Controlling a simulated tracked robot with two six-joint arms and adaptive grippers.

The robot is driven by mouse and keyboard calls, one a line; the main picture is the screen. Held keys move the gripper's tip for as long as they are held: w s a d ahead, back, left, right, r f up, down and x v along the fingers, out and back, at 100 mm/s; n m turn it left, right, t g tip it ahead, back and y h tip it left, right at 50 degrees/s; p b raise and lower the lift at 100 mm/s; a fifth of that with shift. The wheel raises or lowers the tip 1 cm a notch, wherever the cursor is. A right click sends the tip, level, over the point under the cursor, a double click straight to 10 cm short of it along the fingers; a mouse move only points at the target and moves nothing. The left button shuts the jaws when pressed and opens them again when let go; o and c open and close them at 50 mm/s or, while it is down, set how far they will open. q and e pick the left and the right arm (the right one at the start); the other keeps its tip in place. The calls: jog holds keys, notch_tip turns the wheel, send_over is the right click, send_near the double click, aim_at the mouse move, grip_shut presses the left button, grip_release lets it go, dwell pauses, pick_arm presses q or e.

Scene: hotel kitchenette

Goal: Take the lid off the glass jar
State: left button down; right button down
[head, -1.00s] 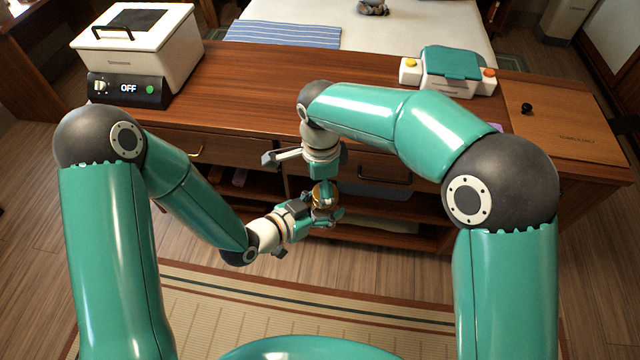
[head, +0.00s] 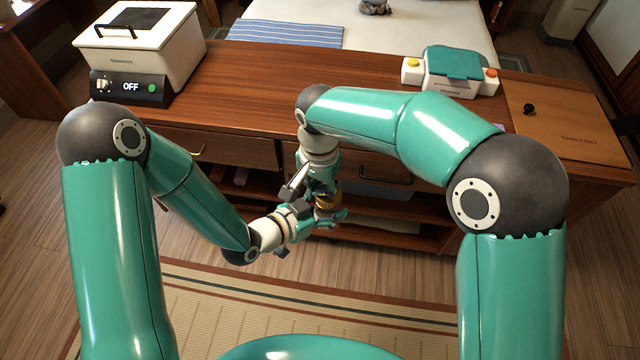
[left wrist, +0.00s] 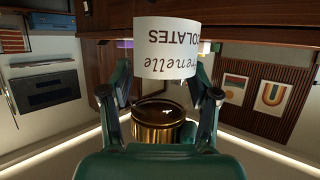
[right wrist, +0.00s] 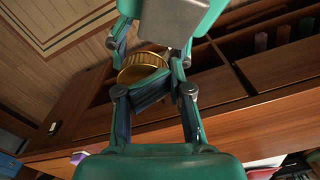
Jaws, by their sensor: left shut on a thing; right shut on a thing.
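The glass jar shows in the left wrist view by its white label (left wrist: 166,48), upside down in the picture; its clear glass is hard to make out. The gold lid (left wrist: 158,122) shows below the label there, and in the right wrist view (right wrist: 142,68). My left gripper (head: 322,216) is shut on the jar from the left. My right gripper (head: 322,194) is shut on the lid from above. In the head view the two grippers hide most of the jar, and only a bit of gold shows between them. I cannot tell whether the lid is seated or apart.
The wooden counter (head: 265,88) stands behind the grippers, with drawers and open shelves below. The floor in front is clear.

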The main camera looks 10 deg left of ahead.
aim_at(335, 197)
pick_arm(q)
jog(key=shift+w+a+r, duration=0.1)
jog(key=shift+w+a, duration=0.2)
jog(key=shift+w, duration=0.05)
pick_arm(e)
jog(key=n, duration=0.3)
jog(key=s+d+n, duration=0.1)
jog(key=shift+f+n, duration=0.1)
jog(key=shift+n, duration=0.2)
jog(key=n, duration=0.4)
jog(key=d+n, duration=0.1)
jog(key=n, duration=0.1)
jog(key=shift+s+n, duration=0.15)
jog(key=shift+n, duration=0.15)
pick_arm(q)
jog(key=shift+s+d, duration=0.1)
jog(key=shift+s, duration=0.1)
pick_arm(e)
jog(key=n, duration=0.6)
jog(key=shift+d+n, duration=0.3)
jog(key=shift+d, duration=0.05)
jog(key=n, duration=0.4)
jog(key=shift+w+d, duration=0.2)
jog(key=shift+d, duration=0.05)
pick_arm(q)
jog(key=shift+d, duration=0.1)
pick_arm(e)
jog(key=shift+n, duration=1.2)
jog(key=shift+w+d, duration=0.1)
jog(key=shift+d, duration=0.1)
